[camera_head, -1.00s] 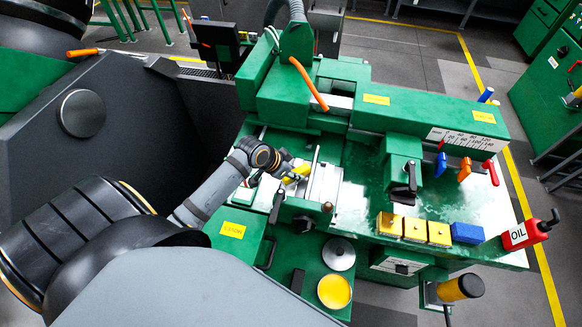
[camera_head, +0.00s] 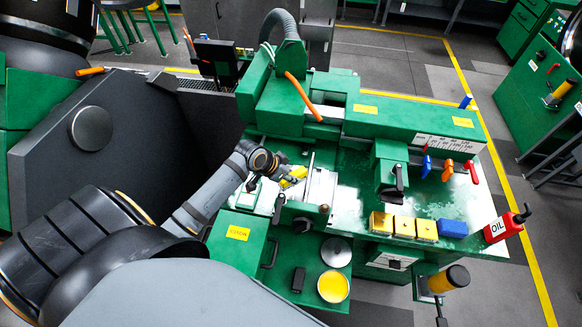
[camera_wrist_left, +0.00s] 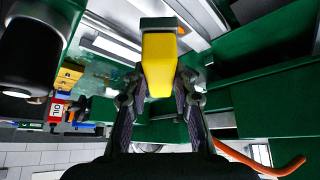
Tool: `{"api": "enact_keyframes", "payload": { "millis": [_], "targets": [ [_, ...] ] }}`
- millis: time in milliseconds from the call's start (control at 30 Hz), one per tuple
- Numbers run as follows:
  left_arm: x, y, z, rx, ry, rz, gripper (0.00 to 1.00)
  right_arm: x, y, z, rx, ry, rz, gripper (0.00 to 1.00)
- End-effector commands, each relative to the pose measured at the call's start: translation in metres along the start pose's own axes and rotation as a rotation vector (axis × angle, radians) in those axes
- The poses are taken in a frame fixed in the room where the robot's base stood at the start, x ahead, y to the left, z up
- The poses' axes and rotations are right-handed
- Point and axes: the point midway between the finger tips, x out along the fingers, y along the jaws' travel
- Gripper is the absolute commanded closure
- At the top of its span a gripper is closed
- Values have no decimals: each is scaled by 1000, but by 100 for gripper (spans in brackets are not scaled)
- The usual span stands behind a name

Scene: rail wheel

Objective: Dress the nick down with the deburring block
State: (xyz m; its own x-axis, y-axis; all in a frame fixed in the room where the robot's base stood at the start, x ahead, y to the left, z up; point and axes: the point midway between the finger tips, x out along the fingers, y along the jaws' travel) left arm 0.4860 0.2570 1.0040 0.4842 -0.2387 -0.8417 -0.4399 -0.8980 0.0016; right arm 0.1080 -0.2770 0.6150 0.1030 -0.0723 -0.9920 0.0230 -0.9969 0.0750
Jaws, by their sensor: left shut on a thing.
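My left gripper (camera_head: 272,165) reaches over the green machine's bed from the left in the head view. It is shut on a yellow block with a dark grey-green end, which I take for the deburring block (camera_head: 294,175). In the left wrist view the block (camera_wrist_left: 158,65) sits between both fingers, its dark end pointing away near bright metal strips. I cannot tell whether it touches the metal. A bare metal plate (camera_head: 321,190) lies just right of the gripper. The nick cannot be made out in either view. My right gripper is not in view.
An orange hose (camera_head: 300,92) hangs above the bed. Yellow blocks (camera_head: 403,226), a blue block (camera_head: 453,228) and a red oil can (camera_head: 497,229) stand along the right front edge. A yellow-filled round tin (camera_head: 333,287) sits on the lower shelf. A dark lever (camera_head: 279,208) stands near the gripper.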

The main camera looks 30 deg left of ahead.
Motion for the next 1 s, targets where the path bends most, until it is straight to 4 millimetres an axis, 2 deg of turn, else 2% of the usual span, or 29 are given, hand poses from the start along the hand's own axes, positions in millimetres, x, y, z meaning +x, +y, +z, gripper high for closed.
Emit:
{"api": "enact_keyframes", "payload": {
  "millis": [33, 200, 367, 867, 933, 1000],
  "targets": [
    [-8, -1, -6, -1, 1, -1, 100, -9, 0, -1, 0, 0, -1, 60],
    [-18, -5, -14, -5, 0, -4, 100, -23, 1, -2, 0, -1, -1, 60],
    [-22, -7, -18, -8, 0, -6, 100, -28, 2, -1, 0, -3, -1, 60],
    [-22, -7, -18, -7, 1, -6, 100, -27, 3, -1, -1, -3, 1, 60],
    [-21, -7, -20, -1, 2, -3, 100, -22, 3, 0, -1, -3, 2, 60],
    [-24, -5, -29, 24, 7, 6, 100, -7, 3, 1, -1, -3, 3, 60]
  ]
}}
